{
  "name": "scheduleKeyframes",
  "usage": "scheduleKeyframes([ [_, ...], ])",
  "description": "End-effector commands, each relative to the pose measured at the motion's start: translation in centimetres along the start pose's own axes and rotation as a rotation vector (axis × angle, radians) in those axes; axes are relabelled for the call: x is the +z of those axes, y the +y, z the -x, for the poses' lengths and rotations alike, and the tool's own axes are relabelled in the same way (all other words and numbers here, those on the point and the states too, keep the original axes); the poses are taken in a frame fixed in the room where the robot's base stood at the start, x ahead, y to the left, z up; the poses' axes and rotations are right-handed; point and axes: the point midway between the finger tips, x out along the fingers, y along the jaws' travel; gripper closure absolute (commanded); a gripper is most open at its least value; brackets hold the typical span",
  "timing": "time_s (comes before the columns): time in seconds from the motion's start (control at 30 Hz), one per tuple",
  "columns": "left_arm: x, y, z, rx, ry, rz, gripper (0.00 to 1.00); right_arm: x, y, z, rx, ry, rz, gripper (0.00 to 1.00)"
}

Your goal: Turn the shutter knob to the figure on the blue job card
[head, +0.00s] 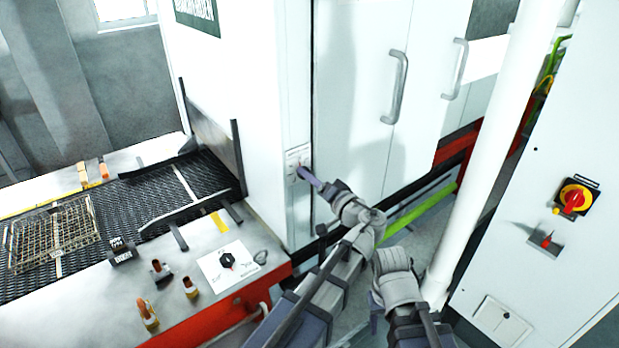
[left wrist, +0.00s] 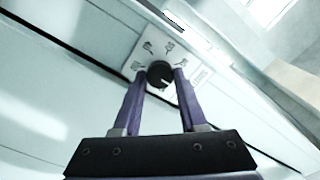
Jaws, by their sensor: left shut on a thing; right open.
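The shutter knob (left wrist: 160,73) is a round black dial on a pale plate (left wrist: 186,97) with several small dark figures around it, in the left wrist view. A light mark shows on the knob's face; I cannot tell which figure it points to. My left gripper (left wrist: 161,79) is shut on the knob, one purple finger on each side. In the head view the left gripper (head: 303,172) reaches the small plate (head: 293,154) on the white cabinet's narrow side, and its fingers hide most of the knob. My right arm shows at bottom centre, but its jaws do not. I see no blue job card.
A mesh belt (head: 140,196) with a wire basket (head: 52,237) runs at left. A white card (head: 228,265) with a black hexagonal piece lies on the belt's side ledge. A white pole (head: 497,150) and a panel with a red-yellow switch (head: 573,199) stand at right.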

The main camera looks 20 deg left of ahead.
Motion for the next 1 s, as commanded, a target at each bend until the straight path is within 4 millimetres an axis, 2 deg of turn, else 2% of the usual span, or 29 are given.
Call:
scheduleKeyframes([
  [0.57, 0.31, 0.07, 0.13, 0.005, -0.008, 0.036, 1.0, -0.01, -0.01, -0.07, 0.0, 0.0, 0.0, 0.5],
  [0.6, 0.31, 0.07, 0.13, 0.005, -0.008, 0.036, 0.57, -0.01, -0.01, -0.07, 0.0, 0.0, 0.0, 0.5],
  [0.87, 0.18, 0.05, 0.07, 0.003, -0.004, 0.034, 0.28, 0.0, 0.0, -0.04, 0.0, 0.0, 0.0, 0.5],
  [1.0, 0.13, 0.05, 0.04, 0.002, -0.004, 0.034, 0.28, 0.0, 0.0, -0.02, 0.0, 0.0, 0.0, 0.5],
])
